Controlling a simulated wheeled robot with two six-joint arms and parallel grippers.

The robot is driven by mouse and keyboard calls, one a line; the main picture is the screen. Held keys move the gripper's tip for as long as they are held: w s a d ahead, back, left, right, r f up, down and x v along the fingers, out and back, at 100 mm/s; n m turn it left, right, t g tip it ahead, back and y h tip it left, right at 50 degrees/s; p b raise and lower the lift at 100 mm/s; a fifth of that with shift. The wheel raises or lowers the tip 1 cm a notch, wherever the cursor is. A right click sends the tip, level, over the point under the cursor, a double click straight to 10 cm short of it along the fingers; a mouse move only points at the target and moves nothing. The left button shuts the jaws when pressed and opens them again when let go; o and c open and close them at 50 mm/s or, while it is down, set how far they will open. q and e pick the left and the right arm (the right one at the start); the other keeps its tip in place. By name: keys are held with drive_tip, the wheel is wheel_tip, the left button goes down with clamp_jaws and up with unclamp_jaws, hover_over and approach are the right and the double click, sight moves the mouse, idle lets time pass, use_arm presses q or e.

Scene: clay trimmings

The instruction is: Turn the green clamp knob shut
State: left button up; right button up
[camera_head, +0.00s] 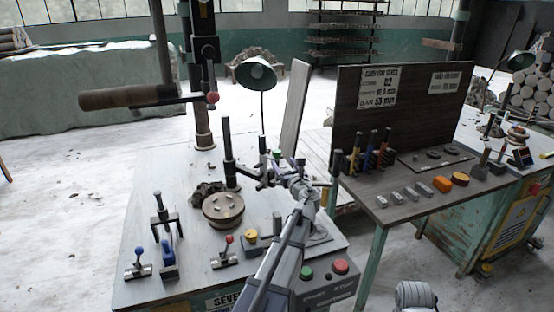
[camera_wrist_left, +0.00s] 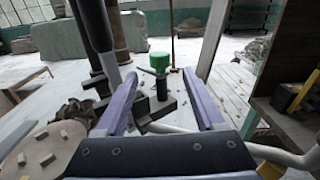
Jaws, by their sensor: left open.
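The green clamp knob (camera_wrist_left: 159,62) stands upright on a dark post beyond my left gripper in the left wrist view. In the head view a small green spot that looks like the knob (camera_head: 277,154) shows just behind my left gripper (camera_head: 262,172). My left gripper's purple-lined fingers (camera_wrist_left: 160,82) are open and empty, one on each side of the line to the knob. The knob appears slightly beyond the fingertips; I cannot tell the exact gap. The lower part of the clamp is partly hidden.
A round wooden disc (camera_head: 223,208) and dark posts stand left of the gripper. Small clamps with blue and red knobs (camera_head: 229,239) are at the bench's front. A control box with green and red buttons (camera_head: 341,267) is front right. A dark board (camera_head: 400,110) rises beyond, to the right.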

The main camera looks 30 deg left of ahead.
sight(278, 155)
use_arm(q)
drive_tip(key=shift+x, duration=4.1)
drive_tip(key=shift+r, duration=0.15)
clamp_jaws()
